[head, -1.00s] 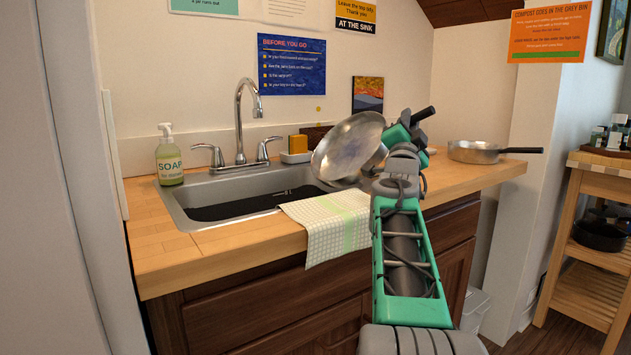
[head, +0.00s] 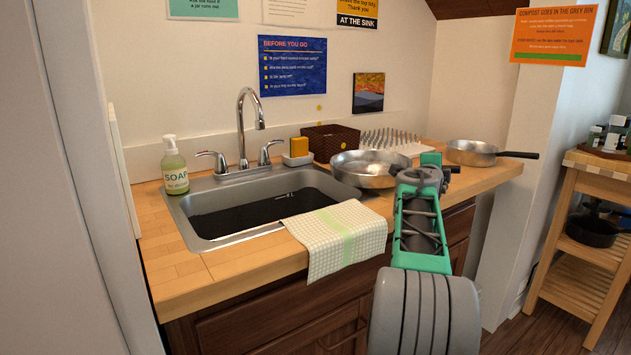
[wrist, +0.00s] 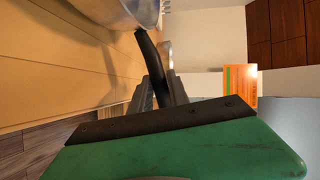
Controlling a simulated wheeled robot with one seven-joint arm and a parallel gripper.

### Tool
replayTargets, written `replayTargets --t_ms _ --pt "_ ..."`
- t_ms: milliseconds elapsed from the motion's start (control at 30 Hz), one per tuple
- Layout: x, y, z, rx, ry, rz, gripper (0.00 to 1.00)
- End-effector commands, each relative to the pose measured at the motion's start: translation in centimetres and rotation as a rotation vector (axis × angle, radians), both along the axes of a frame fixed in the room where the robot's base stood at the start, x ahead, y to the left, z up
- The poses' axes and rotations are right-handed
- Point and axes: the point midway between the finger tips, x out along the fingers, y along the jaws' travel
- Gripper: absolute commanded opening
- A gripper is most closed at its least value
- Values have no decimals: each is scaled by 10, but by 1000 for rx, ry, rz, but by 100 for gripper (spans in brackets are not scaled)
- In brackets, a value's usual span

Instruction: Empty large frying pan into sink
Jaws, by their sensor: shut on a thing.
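The large frying pan (head: 368,181) is silver metal and level, at the right edge of the sink in the head view. I cannot tell whether its base touches the counter. Its inside looks bare where it shows. My gripper (wrist: 160,78) is shut on its black handle (wrist: 147,48) in the wrist view, where the pan's underside or wall (wrist: 118,14) shows at the top. In the head view my arm hides most of the handle and the fingers. The sink (head: 207,240) is steel, with a dark basin.
A second, smaller pan (head: 470,153) sits at the counter's right end. A checked towel (head: 335,240) hangs over the front edge. A soap bottle (head: 174,168), faucet (head: 243,130), sponge holder (head: 297,158), brown basket (head: 330,141) and white rack (head: 392,143) stand around the sink.

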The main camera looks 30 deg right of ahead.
Motion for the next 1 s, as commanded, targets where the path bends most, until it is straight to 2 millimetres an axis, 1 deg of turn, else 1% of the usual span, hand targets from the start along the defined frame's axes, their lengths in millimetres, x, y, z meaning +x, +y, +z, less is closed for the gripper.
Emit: replayTargets --t_ms 33,100,200,267,400,500,1000 --pt "-1 -3 8 18 -8 -1 0" --pt "0 -1 4 13 -9 1 0" --pt "0 -1 10 10 -9 1 0" --pt "0 -1 17 10 -10 2 0" --pt "0 -1 36 8 -11 1 0" --pt "0 -1 45 9 -9 2 0" --pt "0 -1 45 9 -9 1 0"
